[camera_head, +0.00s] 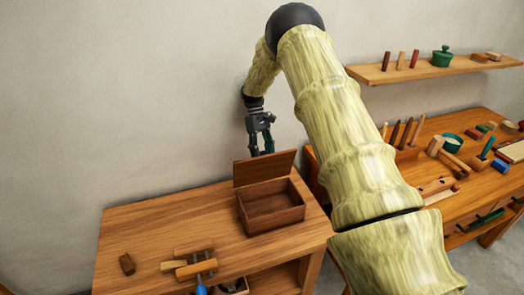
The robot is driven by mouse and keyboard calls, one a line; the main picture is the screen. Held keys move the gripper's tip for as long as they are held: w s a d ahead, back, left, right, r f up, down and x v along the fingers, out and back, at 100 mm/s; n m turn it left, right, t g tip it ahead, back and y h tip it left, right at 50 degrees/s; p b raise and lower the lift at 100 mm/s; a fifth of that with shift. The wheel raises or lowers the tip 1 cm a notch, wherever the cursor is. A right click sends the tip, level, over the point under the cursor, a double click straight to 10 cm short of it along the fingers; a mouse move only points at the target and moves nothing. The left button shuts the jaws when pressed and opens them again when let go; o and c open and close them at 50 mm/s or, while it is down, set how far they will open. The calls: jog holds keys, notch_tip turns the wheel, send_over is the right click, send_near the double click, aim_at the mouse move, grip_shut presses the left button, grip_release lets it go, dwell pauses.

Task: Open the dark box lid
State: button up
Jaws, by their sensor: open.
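The dark box (270,208) is a brown wooden box on the wooden bench, near its right back part. Its lid (264,168) stands raised along the back edge, tilted up, and the inside of the box shows. My gripper (261,148) is just above and behind the lid's upper edge, pointing down. Its fingers are apart and hold nothing that I can see. The lid hides part of the fingertips, so I cannot tell whether they touch it.
The bench top (160,228) is clear left of the box. A second bench (470,128) with several tools stands right. A wall shelf (430,71) holds a green pot (442,58).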

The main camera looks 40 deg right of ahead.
notch_tip(320, 180, up, 11)
jog(key=shift+a, duration=0.35)
dwell(0.5)
jog(key=shift+f, duration=0.1)
dwell(0.3)
